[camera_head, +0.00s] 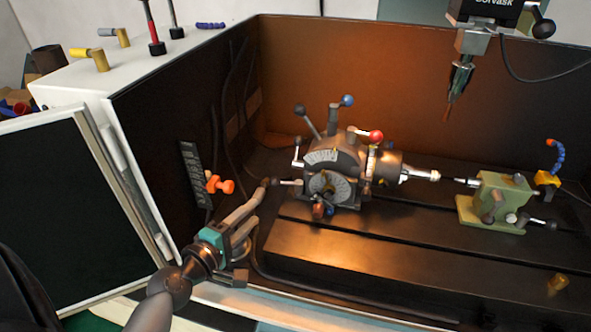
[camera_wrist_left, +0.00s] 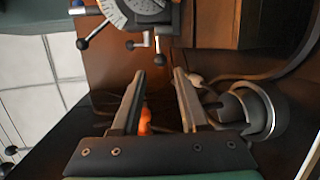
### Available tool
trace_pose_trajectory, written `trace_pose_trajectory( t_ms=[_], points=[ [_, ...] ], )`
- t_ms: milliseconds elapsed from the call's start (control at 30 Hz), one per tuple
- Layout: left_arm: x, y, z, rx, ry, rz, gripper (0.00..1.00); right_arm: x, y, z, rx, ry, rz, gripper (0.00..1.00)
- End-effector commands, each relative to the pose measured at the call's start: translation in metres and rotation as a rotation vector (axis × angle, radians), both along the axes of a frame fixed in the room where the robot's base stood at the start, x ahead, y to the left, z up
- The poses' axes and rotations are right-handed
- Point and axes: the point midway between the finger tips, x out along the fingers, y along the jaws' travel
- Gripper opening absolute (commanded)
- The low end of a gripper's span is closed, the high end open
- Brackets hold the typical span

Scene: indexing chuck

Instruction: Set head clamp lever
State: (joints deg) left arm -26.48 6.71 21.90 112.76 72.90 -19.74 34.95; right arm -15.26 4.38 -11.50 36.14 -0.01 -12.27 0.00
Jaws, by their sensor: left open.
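The indexing head (camera_head: 335,175) stands on the machine table in the head view, with a graduated dial on its front. Several levers stick out of it: one with a blue knob (camera_head: 347,101), one with a red knob (camera_head: 376,136) and others with black knobs. I cannot tell which is the clamp lever. My left gripper (camera_head: 243,252) is open and empty, to the lower left of the head and apart from it. In the left wrist view, the open fingers (camera_wrist_left: 160,85) point toward the head's dial (camera_wrist_left: 130,12) and a black-knobbed lever (camera_wrist_left: 160,59). My right gripper is not in view.
An orange knob (camera_head: 221,185) sits on the dark side wall. A green tailstock (camera_head: 496,200) stands right of the head. A drill spindle (camera_head: 459,75) hangs above.

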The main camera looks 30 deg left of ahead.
Motion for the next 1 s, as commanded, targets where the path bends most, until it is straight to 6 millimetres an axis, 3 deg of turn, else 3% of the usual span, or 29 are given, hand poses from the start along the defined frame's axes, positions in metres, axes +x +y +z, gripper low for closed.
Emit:
trace_pose_trajectory(
  t_ms=[167, 367, 1000],
  points=[
    [0.007, 0.002, -0.001, -0.007, -0.004, 0.009, 0.43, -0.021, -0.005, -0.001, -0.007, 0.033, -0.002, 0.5],
    [0.031, 0.002, -0.004, -0.007, -0.006, 0.007, 0.43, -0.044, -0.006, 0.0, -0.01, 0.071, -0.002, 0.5],
    [0.126, 0.002, -0.023, -0.004, -0.004, 0.004, 0.43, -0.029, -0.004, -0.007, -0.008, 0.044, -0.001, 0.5]
  ],
)
